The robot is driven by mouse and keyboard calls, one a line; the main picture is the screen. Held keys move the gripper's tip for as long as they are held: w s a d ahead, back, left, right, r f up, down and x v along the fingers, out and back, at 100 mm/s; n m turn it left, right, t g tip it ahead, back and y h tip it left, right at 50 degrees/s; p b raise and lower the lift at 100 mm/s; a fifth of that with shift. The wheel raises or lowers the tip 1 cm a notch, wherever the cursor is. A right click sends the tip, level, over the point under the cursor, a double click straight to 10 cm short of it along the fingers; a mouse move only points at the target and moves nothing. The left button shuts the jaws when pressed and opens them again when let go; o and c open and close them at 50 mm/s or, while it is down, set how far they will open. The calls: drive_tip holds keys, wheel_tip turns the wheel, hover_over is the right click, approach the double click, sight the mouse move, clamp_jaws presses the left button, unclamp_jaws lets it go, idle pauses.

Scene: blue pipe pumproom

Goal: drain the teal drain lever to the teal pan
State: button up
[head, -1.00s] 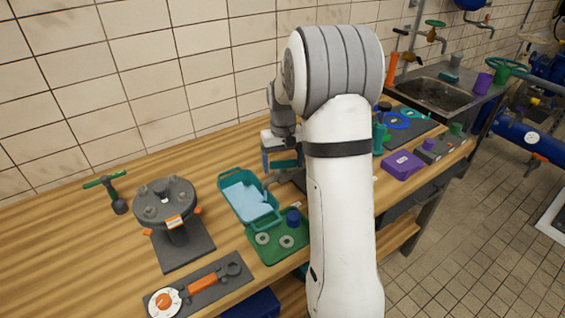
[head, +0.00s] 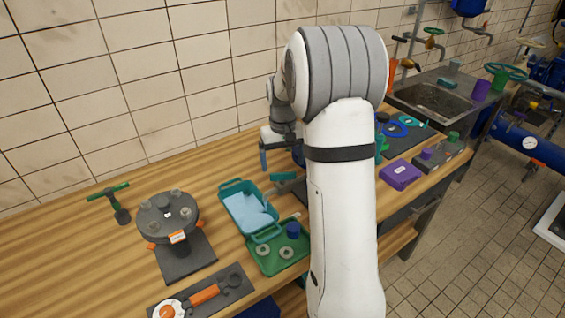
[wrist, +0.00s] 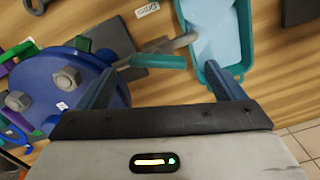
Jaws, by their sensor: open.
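The teal drain lever (head: 283,176) is a short teal bar on a grey pipe. In the wrist view the lever (wrist: 158,62) lies across the picture beside the grey spout (wrist: 183,42), which reaches the pan's edge. The teal pan (head: 265,237) stands on the bench left of the lever, with a light blue surface inside; the pan (wrist: 242,60) is at upper right in the wrist view. My gripper (wrist: 160,72) is open and empty. Its fingers lie either side of the lever in that picture and appear apart from it. My gripper (head: 272,158) is partly hidden by my arm.
A blue bolted flange body (wrist: 85,70) is close to the left finger. A green tray (head: 268,262) with rings and a blue cap stands in front of the pan. A grey bolted flange stand (head: 168,215) is further left. Bare bench lies behind the pan.

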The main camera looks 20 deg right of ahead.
drive_tip(key=shift+w+d+r+p, duration=0.15)
drive_tip(key=shift+r+p, duration=0.45)
drive_tip(key=shift+r, duration=0.65)
drive_tip(key=shift+r+p, duration=0.35)
drive_tip(key=shift+r, duration=0.15)
wheel_tip(320, 180, up, 8)
drive_tip(key=b, duration=0.1)
drive_tip(key=shift+f, duration=0.15)
drive_tip(key=shift+c, duration=0.5)
